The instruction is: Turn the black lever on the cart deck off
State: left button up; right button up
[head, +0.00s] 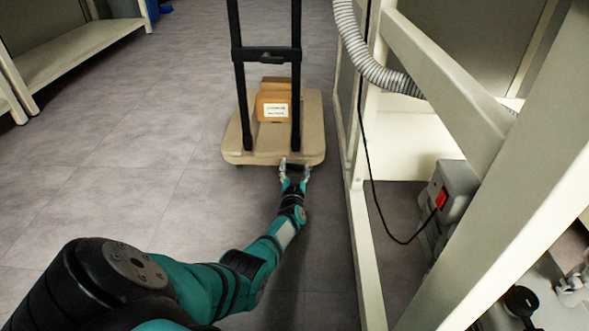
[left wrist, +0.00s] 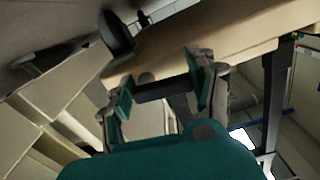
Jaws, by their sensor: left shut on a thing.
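The beige cart deck (head: 240,147) stands on the floor ahead, with a black upright handle frame (head: 265,54). The black lever (head: 293,171) is at the front edge of the deck, right of its middle. My left gripper (head: 294,174) reaches it from the front and is shut on it, one finger at each side. In the left wrist view the lever (left wrist: 158,91) is a dark bar between the two fingers, beside the tan deck (left wrist: 240,35). The fingers partly cover it in the head view.
A cardboard box (head: 273,106) with a white label sits on the deck. A white frame (head: 358,215) with a grey hose (head: 372,62) stands close on the right. A grey unit (head: 453,193) with a red switch is beyond it. The floor at left is clear.

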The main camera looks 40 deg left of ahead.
pick_arm(q)
jog(key=shift+f+n, duration=0.2)
jog(key=shift+n, duration=0.6)
jog(key=o, duration=1.2)
jog(key=shift+w+d+r, duration=0.1)
jog(key=shift+d+r, duration=0.05)
jog(key=shift+r, duration=0.35)
notch_tip(320, 180, up, 9)
jog(key=shift+r, duration=0.1)
